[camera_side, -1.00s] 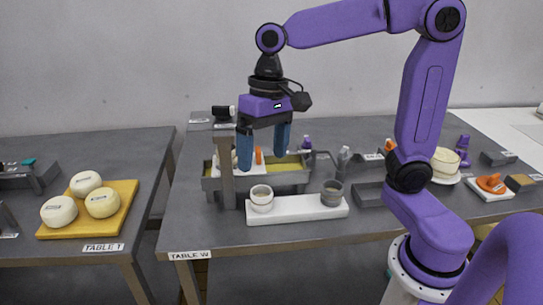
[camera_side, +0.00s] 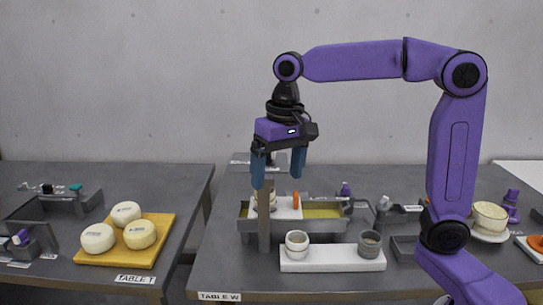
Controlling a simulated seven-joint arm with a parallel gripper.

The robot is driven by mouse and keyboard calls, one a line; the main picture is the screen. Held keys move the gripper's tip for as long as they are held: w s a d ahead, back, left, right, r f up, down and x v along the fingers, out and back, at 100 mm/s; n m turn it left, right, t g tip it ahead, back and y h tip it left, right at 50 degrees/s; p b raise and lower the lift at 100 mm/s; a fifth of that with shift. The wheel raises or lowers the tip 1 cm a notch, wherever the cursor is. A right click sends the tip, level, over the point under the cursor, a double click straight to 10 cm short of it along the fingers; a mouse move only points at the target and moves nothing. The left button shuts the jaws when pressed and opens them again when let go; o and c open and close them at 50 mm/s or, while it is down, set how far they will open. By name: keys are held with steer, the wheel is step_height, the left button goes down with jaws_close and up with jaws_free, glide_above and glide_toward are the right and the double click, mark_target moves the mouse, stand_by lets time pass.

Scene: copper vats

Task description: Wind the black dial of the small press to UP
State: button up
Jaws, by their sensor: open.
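The small press appears to be the grey upright post (camera_side: 264,220) with a flat top piece (camera_side: 240,160), standing at the front left of the trough. My gripper (camera_side: 278,181) hangs fingers-down over the top of this post. Its two blue fingers are apart, one over the post top and one to its right. The black dial is mostly hidden behind the left finger and gripper body; a small dark part shows between the fingers. I cannot tell whether a finger touches it, nor read its setting or the UP mark.
Behind the post is a grey trough (camera_side: 245,224) with a yellow-green inside. On the left table, several cheeses lie on a yellow board (camera_side: 98,259). The space above the tables is clear.

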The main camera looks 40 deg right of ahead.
steer(key=w+d+r+m+t+h, duration=0.1)
steer(key=w+d+r+m+h, duration=0.1)
steer(key=w+d+r+m, duration=0.35)
steer(key=w+d+r+m+t+h, duration=0.1)
steer(key=w+d+r+m+h, duration=0.1)
steer(key=w+r+m, duration=0.5)
steer(key=w+d+f+n, duration=0.1)
steer(key=w+f, duration=0.1)
steer(key=f, duration=0.3)
steer(key=w+d+f+n, duration=0.1)
steer(key=d+f, duration=0.1)
steer(key=f, duration=0.4)
steer(key=w+d+f+n, duration=0.1)
steer(key=w+d+f, duration=0.1)
steer(key=f, duration=0.3)
steer(key=shift+w+d+f, duration=0.25)
steer(key=shift+w+f, duration=0.1)
steer(key=shift+f, duration=0.05)
steer(key=shift+n, duration=0.25)
steer(key=c, duration=1.1)
